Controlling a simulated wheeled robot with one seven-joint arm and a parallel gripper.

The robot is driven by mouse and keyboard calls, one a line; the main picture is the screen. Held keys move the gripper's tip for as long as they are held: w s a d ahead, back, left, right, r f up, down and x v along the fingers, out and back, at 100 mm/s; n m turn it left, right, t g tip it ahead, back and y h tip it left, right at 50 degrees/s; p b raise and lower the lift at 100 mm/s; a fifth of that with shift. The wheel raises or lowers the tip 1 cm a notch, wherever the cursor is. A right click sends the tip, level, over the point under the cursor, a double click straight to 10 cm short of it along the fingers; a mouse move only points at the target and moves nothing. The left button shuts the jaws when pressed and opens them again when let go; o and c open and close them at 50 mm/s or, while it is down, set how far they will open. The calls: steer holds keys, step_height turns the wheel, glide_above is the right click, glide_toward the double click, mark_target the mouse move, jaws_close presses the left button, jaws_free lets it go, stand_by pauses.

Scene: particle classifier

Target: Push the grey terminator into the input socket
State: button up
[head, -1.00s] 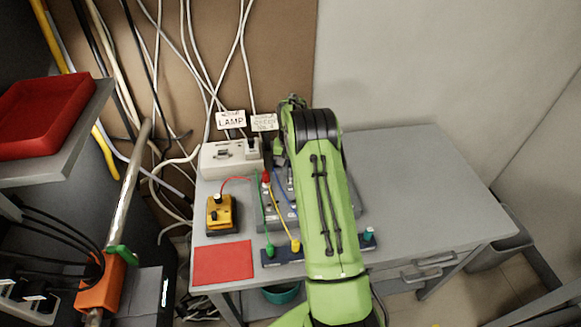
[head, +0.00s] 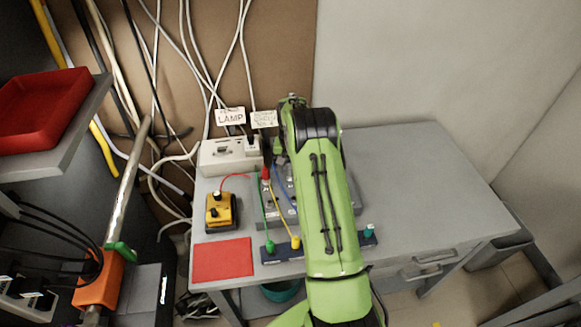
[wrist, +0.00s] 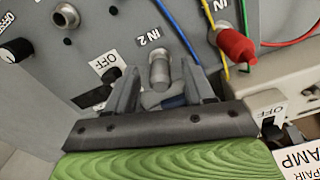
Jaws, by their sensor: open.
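In the wrist view a grey metal cylinder (wrist: 159,72), which looks like the grey terminator, stands at the grey panel beside the "IN 2" label (wrist: 149,38). My gripper (wrist: 163,78) is open, with one finger on each side of the cylinder and a gap visible at its upper part. A dark blue part shows behind the cylinder, between the fingers. I cannot tell how deep the cylinder sits in its socket. In the head view my arm covers most of the grey device (head: 280,206) and hides the cylinder.
A red plug (wrist: 237,45) with coloured cables sits close right of the fingers. An OFF switch (wrist: 95,95) is at the left. In the head view, a yellow box (head: 221,210), red mat (head: 222,260) and power strip (head: 230,157) crowd the left; the table's right side (head: 420,180) is clear.

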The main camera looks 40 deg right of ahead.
step_height(320, 180, up, 16)
steer(key=p, duration=0.2)
steer(key=shift+f, duration=0.15)
steer(key=s+a+r+n+t, duration=0.35)
steer(key=s+a+r, duration=0.75)
steer(key=a+r, duration=0.4)
steer(key=s+a+f+n+t, duration=0.1)
steer(key=s+a, duration=0.3)
steer(key=s, duration=0.5)
steer(key=s+a+f+n+t, duration=0.1)
steer(key=s+a+n, duration=0.2)
steer(key=s, duration=0.7)
steer(key=shift+s+a+f+n, duration=0.15)
steer(key=shift+a+f+n, duration=0.25)
steer(key=shift+a, duration=0.3)
